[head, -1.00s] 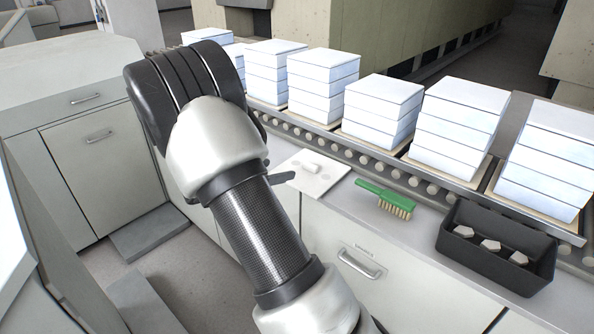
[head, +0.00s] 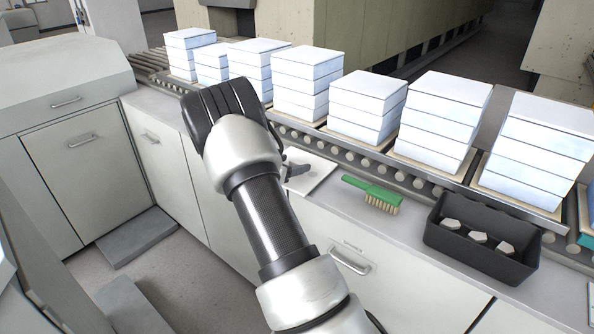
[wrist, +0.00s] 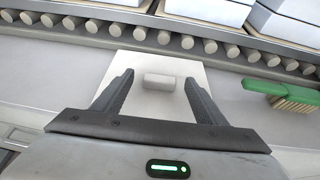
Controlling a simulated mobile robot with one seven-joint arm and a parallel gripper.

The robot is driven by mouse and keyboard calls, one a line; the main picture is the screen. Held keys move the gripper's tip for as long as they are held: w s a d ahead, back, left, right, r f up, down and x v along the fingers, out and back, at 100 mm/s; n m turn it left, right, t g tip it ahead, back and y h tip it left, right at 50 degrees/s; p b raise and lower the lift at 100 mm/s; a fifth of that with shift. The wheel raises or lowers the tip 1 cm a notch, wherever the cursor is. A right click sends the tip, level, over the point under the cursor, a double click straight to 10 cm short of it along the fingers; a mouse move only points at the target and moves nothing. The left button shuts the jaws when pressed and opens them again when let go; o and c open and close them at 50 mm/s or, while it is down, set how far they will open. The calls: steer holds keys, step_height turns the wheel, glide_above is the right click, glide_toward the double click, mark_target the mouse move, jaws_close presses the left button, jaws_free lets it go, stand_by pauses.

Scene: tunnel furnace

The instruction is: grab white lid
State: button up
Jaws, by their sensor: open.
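The white lid (wrist: 185,73) is a flat square plate with a small raised handle (wrist: 159,81) at its middle. It lies on the grey counter beside the roller conveyor. In the wrist view my gripper (wrist: 158,82) is open, its two fingers on either side of the handle with gaps on both sides. I cannot tell how far above the lid the fingertips are. In the head view part of the lid (head: 318,176) shows to the right of my arm, which hides the rest. One finger of my gripper (head: 294,168) shows over the lid there.
A green brush (head: 372,192) lies right of the lid. A black bin (head: 480,250) with several pale pieces stands further right. The roller conveyor (head: 345,152) with stacks of white boxes (head: 308,80) runs behind. The counter between lid and brush is clear.

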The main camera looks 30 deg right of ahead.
steer(key=shift+w+d+f, duration=0.2)
steer(key=shift+w+d, duration=0.05)
steer(key=shift+d, duration=0.3)
steer(key=c, duration=1.3)
steer(key=shift+r, duration=0.1)
steer(key=shift+c, duration=1.3)
